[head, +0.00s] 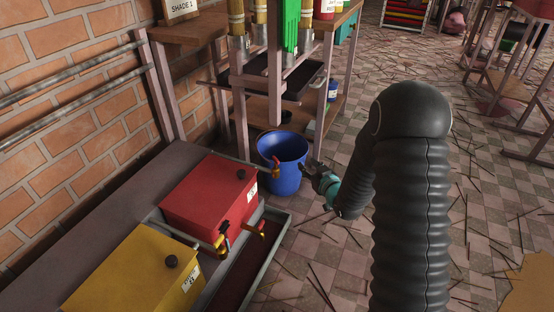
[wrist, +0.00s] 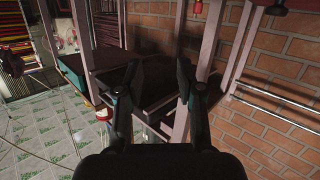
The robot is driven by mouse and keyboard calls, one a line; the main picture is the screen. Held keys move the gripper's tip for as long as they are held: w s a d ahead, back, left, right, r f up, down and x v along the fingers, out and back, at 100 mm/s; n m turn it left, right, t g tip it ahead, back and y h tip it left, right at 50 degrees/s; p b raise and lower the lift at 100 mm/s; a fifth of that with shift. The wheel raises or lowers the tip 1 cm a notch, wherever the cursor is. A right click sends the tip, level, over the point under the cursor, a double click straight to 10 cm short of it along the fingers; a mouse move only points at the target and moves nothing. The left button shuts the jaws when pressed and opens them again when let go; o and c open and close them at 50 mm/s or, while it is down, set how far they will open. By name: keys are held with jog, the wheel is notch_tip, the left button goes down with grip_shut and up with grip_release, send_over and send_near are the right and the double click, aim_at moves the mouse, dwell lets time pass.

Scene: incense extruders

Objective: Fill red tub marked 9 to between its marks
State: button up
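No red tub with a readable 9 shows in either view. A red container with a white label (head: 327,8) stands on the shelf at the top of the head view, cut by the frame edge; its marking is too small to read. A red box tank (head: 208,190) with a dark cap, a label and a tap (head: 222,240) sits on the bench. My gripper (head: 308,172) is in mid-air just right of the blue bucket (head: 284,175). In the wrist view its fingers (wrist: 161,82) are apart, with nothing between them.
A yellow box tank (head: 135,275) sits in front of the red tank, with a dark trough (head: 248,270) alongside. A wooden rack (head: 329,60) with a black tray (head: 290,78) stands behind the bucket. A brick wall (head: 60,100) bounds the left. Sticks litter the tiled floor.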

aim_at(277, 160)
jog(key=s+a+f+y, duration=0.2)
jog(key=a+f+y, duration=0.1)
jog(key=f, duration=0.3)
jog(key=shift+t, duration=0.5)
jog(key=x, duration=1.4)
jog(key=shift+s+a+f, duration=0.1)
jog(key=shift+s+a, duration=0.1)
grip_shut()
